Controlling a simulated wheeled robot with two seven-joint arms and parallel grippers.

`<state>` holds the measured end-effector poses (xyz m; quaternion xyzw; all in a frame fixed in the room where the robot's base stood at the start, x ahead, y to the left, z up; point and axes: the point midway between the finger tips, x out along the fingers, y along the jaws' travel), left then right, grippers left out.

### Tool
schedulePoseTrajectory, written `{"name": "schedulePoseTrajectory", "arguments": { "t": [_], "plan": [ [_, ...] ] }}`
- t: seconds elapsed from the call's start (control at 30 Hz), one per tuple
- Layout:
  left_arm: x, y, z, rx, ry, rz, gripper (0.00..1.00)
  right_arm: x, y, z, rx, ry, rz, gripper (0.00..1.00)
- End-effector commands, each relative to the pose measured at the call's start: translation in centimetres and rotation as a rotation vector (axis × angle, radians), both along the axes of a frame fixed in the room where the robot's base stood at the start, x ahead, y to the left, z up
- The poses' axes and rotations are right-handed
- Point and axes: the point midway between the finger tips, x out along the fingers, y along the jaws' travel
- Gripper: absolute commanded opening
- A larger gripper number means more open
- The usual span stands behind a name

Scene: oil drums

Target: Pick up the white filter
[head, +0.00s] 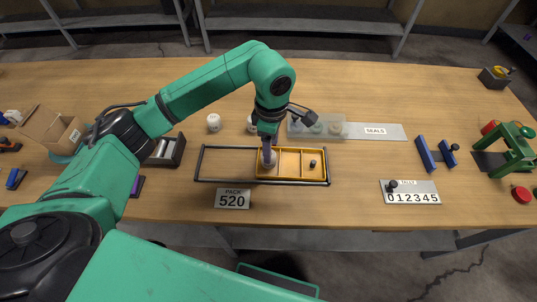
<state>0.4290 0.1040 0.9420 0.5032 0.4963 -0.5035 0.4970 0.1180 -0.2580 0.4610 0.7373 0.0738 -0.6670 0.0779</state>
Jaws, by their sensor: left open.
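A white filter (214,122), a small upright cylinder, stands on the table left of the tray's far edge. A second white cylinder (252,123) stands to its right, partly hidden behind my left arm. My left gripper (268,158) points down into the left compartment of the yellow tray (291,163). Its jaws are open. Something pale shows at its fingertips, but I cannot tell whether it is a filter or whether the fingers touch it. My right gripper is not in view.
A clear box (316,127) and SEALS plate (376,131) lie behind. A cardboard box (52,130) is left; a green press (512,146) is right.

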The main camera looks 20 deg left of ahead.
Motion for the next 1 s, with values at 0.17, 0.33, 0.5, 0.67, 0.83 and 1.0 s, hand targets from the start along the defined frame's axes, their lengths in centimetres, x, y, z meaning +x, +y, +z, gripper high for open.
{"name": "schedulePoseTrajectory", "arguments": {
  "t": [0.17,0.33,0.5,0.67,0.83,1.0],
  "plan": [
    [-0.2,0.7,-2.4,0.001,0.006,0.003,0.66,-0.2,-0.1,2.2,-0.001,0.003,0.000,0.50],
    [-0.1,0.7,-5.2,0.000,0.002,0.001,0.66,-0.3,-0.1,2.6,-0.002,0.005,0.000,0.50],
    [0.0,0.7,-5.5,0.000,-0.001,0.000,0.66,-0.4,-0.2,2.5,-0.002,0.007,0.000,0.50],
    [0.0,0.7,-5.5,0.001,-0.001,0.000,0.16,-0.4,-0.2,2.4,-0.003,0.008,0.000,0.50],
    [0.0,0.7,-5.4,0.000,-0.001,0.000,0.00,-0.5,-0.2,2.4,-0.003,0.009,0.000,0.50],
    [0.0,0.7,-5.2,0.000,-0.001,0.001,0.00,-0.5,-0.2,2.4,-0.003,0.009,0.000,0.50]
  ]
}}
